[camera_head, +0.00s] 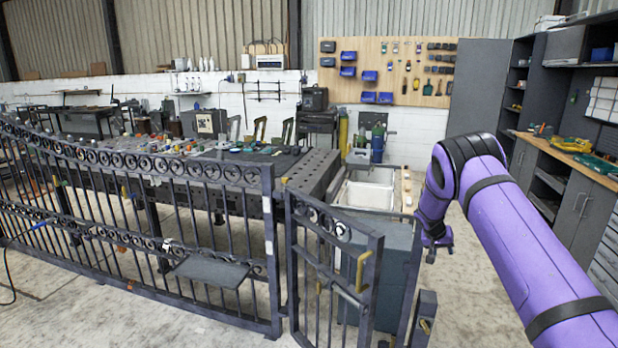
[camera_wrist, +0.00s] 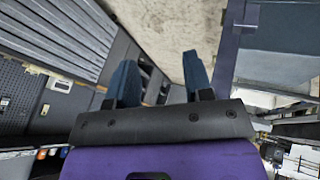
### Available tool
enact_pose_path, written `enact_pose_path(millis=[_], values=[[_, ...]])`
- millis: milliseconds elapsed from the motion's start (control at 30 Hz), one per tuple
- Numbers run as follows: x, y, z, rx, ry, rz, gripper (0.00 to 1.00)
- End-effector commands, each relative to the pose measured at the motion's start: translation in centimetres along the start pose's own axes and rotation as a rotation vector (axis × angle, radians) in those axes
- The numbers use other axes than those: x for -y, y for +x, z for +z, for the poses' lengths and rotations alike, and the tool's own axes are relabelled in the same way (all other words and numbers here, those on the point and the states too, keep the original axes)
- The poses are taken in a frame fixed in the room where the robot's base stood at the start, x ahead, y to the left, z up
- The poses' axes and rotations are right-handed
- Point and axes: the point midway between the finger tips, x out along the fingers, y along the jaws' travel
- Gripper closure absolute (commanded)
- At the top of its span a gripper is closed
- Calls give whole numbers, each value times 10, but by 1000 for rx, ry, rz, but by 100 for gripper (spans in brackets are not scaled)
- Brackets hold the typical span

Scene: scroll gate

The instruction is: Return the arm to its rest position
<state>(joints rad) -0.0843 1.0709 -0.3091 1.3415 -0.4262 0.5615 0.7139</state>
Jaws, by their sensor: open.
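My purple arm (camera_head: 535,250) reaches in from the lower right of the head view and bends down at a black elbow-like joint. My gripper (camera_head: 432,256) hangs below that bend, to the right of the small scroll gate. In the wrist view the two blue-grey fingers of my gripper (camera_wrist: 160,82) stand apart with nothing between them. The small dark metal gate (camera_head: 328,225) has a yellow handle (camera_head: 362,271) on its right side. My gripper is apart from the handle in the head view.
A long scroll fence (camera_head: 140,242) with a small shelf (camera_head: 212,271) runs to the left. A gate post with a latch box (camera_head: 424,318) stands right of the gate. A dark workbench (camera_head: 316,170) lies behind. Cabinets (camera_head: 568,190) line the right. Concrete floor shows between post and cabinets.

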Motion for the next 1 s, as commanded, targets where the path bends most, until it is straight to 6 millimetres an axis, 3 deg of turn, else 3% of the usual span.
enact_pose_path(millis=[33,100,467,767,1000], values=[[-10,-23,-5,0,11,-14,53],[-21,-51,-7,6,17,-31,53],[-79,-190,3,25,34,-135,53],[-126,-296,41,25,16,-231,53],[-161,-370,88,13,-15,-305,53]])
